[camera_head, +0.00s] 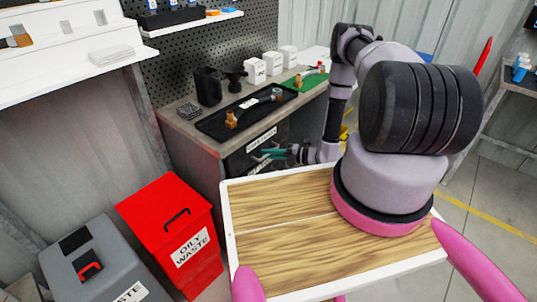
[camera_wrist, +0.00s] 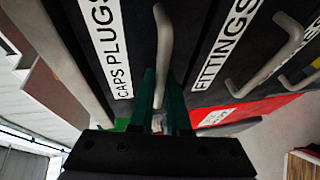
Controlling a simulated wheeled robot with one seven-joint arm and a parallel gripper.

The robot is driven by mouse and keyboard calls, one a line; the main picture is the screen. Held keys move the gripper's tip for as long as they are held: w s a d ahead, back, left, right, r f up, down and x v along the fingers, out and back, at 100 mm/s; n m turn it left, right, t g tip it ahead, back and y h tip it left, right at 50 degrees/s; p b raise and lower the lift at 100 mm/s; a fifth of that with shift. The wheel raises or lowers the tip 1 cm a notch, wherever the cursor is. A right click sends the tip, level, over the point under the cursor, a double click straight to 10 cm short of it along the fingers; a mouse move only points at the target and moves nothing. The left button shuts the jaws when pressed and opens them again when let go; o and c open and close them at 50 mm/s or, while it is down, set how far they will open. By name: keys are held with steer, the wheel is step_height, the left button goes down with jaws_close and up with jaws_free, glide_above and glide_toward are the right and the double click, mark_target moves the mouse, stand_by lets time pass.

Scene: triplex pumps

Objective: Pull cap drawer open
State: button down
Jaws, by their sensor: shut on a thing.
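The cap drawer is a black drawer front with a white CAPS PLUGS label (camera_wrist: 108,45) and a bent metal bar handle (camera_wrist: 163,38), seen close up in the wrist view. In the head view its label (camera_head: 261,140) shows just under the workbench top. My gripper (camera_wrist: 160,103), with teal fingers, is shut on this handle, one finger on each side of it. In the head view my gripper (camera_head: 268,153) reaches the bench's drawer front from the right. How far the drawer stands out from the bench cannot be told.
A FITTINGS drawer (camera_wrist: 225,40) with its own handle (camera_wrist: 262,62) is beside it in the wrist view. A black tray (camera_head: 215,126) with fittings lies on the workbench. A red oily waste bin (camera_head: 170,215) stands left of my wooden-topped base.

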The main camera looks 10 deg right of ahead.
steer(key=s+d, duration=1.2)
steer(key=s, duration=0.5)
steer(key=shift+d, duration=0.3)
steer(key=shift+s, duration=0.1)
steer(key=c, duration=0.9)
jaws_free()
steer(key=shift+d, duration=0.1)
steer(key=v, duration=1)
steer(key=shift+s+d+r, duration=0.1)
steer(key=shift+s+d, duration=0.1)
steer(key=shift+s, duration=0.05)
